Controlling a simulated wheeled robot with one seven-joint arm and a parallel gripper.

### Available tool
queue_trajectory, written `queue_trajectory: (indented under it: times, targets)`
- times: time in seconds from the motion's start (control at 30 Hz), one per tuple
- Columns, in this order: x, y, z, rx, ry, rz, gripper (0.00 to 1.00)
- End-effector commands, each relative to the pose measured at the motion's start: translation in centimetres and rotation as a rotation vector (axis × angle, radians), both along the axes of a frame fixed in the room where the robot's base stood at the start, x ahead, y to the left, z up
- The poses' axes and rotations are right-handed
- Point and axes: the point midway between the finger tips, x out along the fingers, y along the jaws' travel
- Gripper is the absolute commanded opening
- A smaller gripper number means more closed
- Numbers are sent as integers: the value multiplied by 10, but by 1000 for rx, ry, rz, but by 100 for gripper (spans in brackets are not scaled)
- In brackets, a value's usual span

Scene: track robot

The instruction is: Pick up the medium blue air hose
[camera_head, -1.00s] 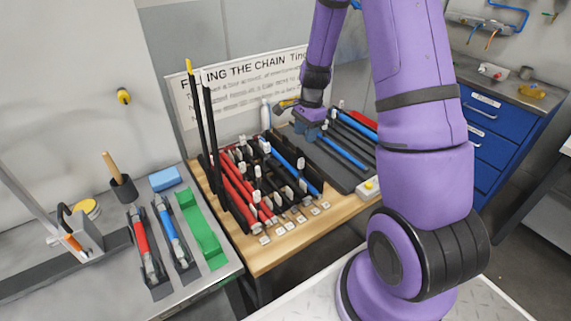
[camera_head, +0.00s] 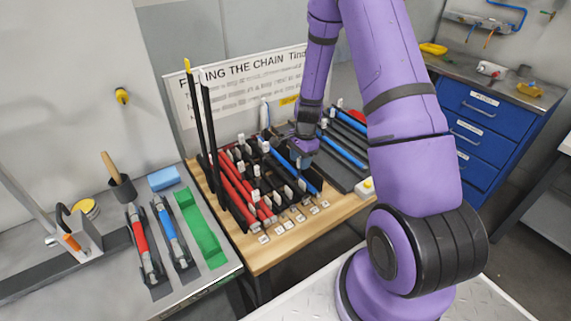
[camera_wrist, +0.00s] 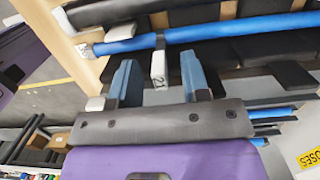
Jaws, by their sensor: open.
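A blue air hose (camera_head: 299,173) lies in the black holders of the wooden rack, among red and black ones. In the wrist view a blue hose (camera_wrist: 215,32) runs across the upper part, just beyond my fingertips. Two more blue hoses, one (camera_head: 343,151) nearer and one (camera_head: 350,122) farther, lie on the dark rack to the right. I cannot read which size each is. My gripper (camera_head: 303,163) is over the rack's right part, close to the blue hose. In the wrist view my gripper (camera_wrist: 157,66) is open, with a white tag (camera_wrist: 158,72) between its fingers.
Black holders and white tags crowd around the hose. Tall black rods (camera_head: 208,125) stand at the rack's left. Blue drawers (camera_head: 480,125) stand at the right.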

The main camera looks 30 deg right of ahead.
Motion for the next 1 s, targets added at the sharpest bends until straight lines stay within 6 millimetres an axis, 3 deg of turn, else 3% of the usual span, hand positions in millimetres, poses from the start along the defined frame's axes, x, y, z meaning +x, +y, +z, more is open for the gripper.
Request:
queue_trajectory:
  times: [0.33,0.53,0.87,1.0]
  targets:
    - [0,1,-8,0,-2,1,43]
    - [0,1,-8,0,-1,1,0]
    - [1,1,-6,-1,-2,1,0]
    - [1,1,4,-1,-3,1,0]
